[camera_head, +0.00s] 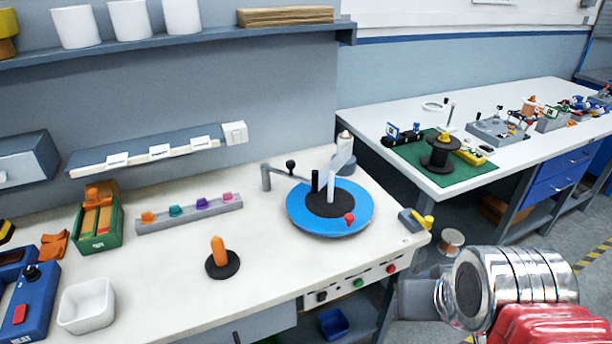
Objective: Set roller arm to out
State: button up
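A grey crank-like arm (282,172) with a black ball on it stands on the white bench, at the back left of a blue disc (296,214). It may be the roller arm; I see no readable "out" mark by it. The disc has a dark centre, a black post (315,186), a white post (331,186) and a red knob (349,218). My arm's chrome and red end shows at the lower right, in front of the bench's right end and apart from the disc. My gripper (418,299) is seen only in part there, and its fingers are not clear.
An orange peg on a black base (222,260) stands left of the disc. A grey rail (190,213) with coloured knobs lies behind it. A yellow-handled part (421,220) sits at the bench's right edge. Bare bench lies in front of the disc.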

aim_at(289, 164)
jog(key=u, duration=0.65)
jog(key=i, duration=0.65)
jog(key=u, duration=0.75)
